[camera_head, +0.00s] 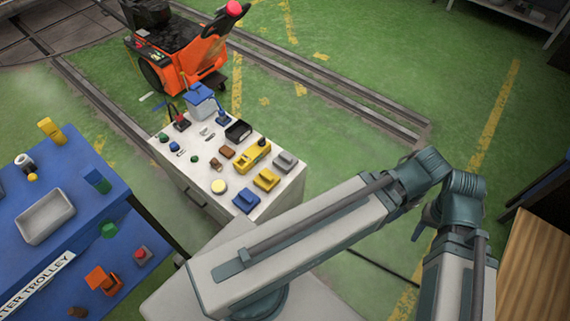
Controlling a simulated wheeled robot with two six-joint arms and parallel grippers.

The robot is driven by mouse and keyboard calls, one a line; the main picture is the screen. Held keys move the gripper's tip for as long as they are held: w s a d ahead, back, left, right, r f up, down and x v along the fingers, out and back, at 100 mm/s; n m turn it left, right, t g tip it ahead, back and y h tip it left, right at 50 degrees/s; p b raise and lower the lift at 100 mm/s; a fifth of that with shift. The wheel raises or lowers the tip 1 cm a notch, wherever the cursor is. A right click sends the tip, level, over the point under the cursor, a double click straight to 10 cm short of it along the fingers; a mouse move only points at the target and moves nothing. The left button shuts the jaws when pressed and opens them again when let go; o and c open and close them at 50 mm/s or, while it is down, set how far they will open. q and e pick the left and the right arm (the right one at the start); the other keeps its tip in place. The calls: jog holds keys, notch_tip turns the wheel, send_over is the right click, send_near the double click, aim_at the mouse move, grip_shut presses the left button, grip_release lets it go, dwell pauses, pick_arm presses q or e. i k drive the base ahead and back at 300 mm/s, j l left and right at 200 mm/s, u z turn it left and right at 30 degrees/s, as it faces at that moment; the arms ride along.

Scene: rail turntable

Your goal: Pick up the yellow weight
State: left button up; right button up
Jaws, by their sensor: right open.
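Several yellow things lie on the white cabinet top (290,187), and I cannot tell for sure which is the yellow weight. A yellow block with a dark top part (252,157) lies near the middle right. A smaller yellow block (266,180) lies in front of it. A pale yellow round disc (218,187) lies to their left. A yellow piece (50,130) also stands on the blue trolley. I see no fingertips of either gripper. My left arm does not show.
The blue trolley (75,215) at left holds a grey tray (45,217) and small parts. A blue block (245,199) and grey block (285,161) lie close to the yellow blocks. An orange machine (180,55) stands behind the cabinet. Green floor to the right is open.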

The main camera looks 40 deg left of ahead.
aim_at(266, 180)
jog(key=i+u, duration=0.35)
jog(key=i+l+u, duration=0.6)
jog(key=i+u, duration=0.15)
jog(key=i+l+u, duration=0.45)
jog(key=u, duration=0.15)
jog(key=i+l+u, duration=0.15)
jog(key=l+u, duration=0.15)
jog(key=i+l+u, duration=0.15)
jog(key=l+u, duration=0.4)
jog(key=l, duration=0.2)
jog(key=i+l+u, duration=0.1)
jog(key=l+u, duration=0.6)
jog(key=l, duration=0.75)
